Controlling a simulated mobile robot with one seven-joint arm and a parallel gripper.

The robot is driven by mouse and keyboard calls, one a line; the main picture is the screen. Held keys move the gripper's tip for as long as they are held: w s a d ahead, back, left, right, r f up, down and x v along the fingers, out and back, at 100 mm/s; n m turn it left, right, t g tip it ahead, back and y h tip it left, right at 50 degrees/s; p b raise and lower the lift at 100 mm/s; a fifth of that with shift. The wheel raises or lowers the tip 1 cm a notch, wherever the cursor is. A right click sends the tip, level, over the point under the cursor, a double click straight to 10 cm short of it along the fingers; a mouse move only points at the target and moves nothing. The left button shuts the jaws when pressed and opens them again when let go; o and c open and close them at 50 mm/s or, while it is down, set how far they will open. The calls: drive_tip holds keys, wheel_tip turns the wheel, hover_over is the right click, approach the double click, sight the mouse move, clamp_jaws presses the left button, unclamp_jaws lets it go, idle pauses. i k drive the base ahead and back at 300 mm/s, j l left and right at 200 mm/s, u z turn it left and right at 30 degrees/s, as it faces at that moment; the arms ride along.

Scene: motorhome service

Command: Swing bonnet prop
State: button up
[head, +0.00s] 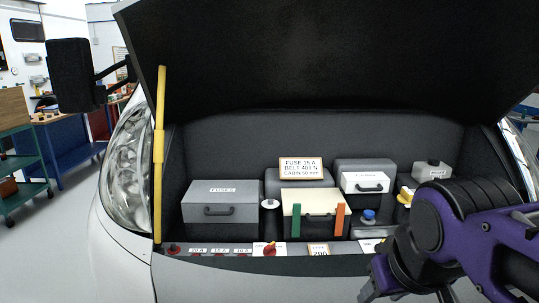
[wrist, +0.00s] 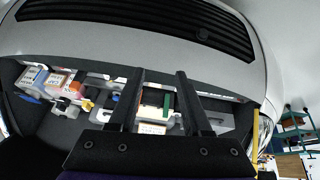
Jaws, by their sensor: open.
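The yellow bonnet prop (head: 159,150) stands nearly upright at the left side of the engine bay in the head view. Its top reaches the underside of the raised black bonnet (head: 300,55). A thicker yellow sleeve sits around its middle. In the wrist view the prop (wrist: 255,132) shows as a short yellow strip at the right, beyond the fingers. My gripper (wrist: 158,74) is open, with nothing between its fingers, and points over the bay. In the head view my gripper (head: 405,294) is at the lower right, well to the right of the prop and partly cut off.
The bay holds a grey fuse box (head: 219,212), a cream box (head: 312,203) with green and orange tabs, a blue cap (head: 369,215) and a white-lidded box (head: 365,182). A labelled front ledge (head: 215,249) carries a red knob. A black mirror (head: 72,75) juts out at left.

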sight(159, 134)
drive_tip(key=j, duration=0.75)
drive_tip(key=i+j, duration=0.15)
drive_tip(key=j, duration=1.35)
drive_tip(key=j+z, duration=0.1)
